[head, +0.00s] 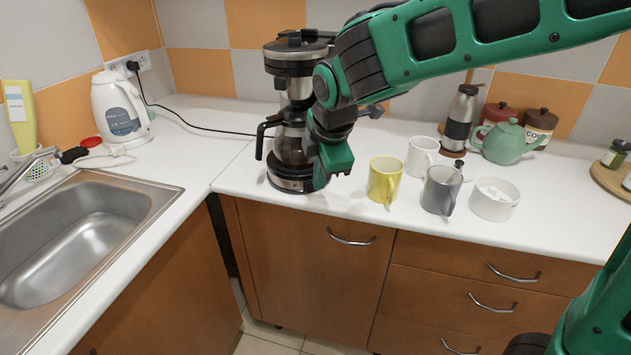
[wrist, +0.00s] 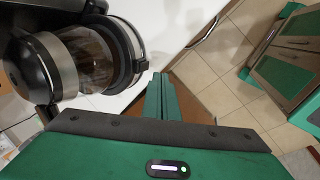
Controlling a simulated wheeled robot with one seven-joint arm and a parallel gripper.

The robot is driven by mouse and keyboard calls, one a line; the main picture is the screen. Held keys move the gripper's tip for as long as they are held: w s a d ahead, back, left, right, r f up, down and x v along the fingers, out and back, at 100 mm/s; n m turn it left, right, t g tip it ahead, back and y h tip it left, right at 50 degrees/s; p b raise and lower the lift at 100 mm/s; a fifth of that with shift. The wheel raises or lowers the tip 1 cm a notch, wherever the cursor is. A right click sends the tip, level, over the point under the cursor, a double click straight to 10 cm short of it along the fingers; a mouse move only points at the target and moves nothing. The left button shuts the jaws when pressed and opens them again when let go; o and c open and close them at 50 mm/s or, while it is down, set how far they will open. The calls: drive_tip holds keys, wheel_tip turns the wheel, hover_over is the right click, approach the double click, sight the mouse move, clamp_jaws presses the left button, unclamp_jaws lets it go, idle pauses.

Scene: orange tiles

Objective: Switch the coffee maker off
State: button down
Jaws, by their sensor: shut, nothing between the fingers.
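The coffee maker (head: 292,50) stands upright on the white counter in the corner, black and steel, with a glass carafe (head: 289,146) on its round base (head: 288,183). My green gripper (head: 330,165) is at the right side of the carafe and base, in front of part of the machine. In the wrist view the carafe (wrist: 88,62) fills the upper left, and my shut, empty fingers (wrist: 162,98) point past its side. I cannot tell whether they touch the coffee maker. I cannot make out a switch or a lit lamp on it.
A yellow mug (head: 384,180), a white mug (head: 421,156), a grey mug (head: 440,190) and a white bowl (head: 494,199) stand close to the right. A kettle (head: 120,108) and a sink (head: 85,230) are left. A black cord (head: 200,126) runs along the counter.

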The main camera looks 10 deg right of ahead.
drive_tip(key=w+v, duration=0.1)
drive_tip(key=v, duration=0.6)
drive_tip(key=shift+a+r, duration=0.35)
drive_tip(key=shift+r, duration=0.25)
drive_tip(key=s+d+f+m+g+h, duration=0.1)
drive_tip(key=s+d+m, duration=0.25)
drive_tip(key=d, duration=0.45)
drive_tip(key=s+d+f+m, duration=0.2)
drive_tip(key=d+m, duration=0.3)
drive_tip(key=d, duration=0.2)
drive_tip(key=s+d+f+m+g+h, duration=0.15)
drive_tip(key=d+m, duration=0.25)
drive_tip(key=d, duration=0.4)
drive_tip(key=s+d+f+m+g+y, duration=0.1)
drive_tip(key=s+d+f+m, duration=0.2)
drive_tip(key=s+d+m, duration=0.2)
drive_tip(key=s+d+f+m+g, duration=0.1)
drive_tip(key=s+d+f+m, duration=0.2)
drive_tip(key=s, duration=1.1)
drive_tip(key=d+m, duration=0.3)
drive_tip(key=m, duration=0.3)
drive_tip(key=shift+y, duration=0.35)
drive_tip(key=shift+f, duration=0.15)
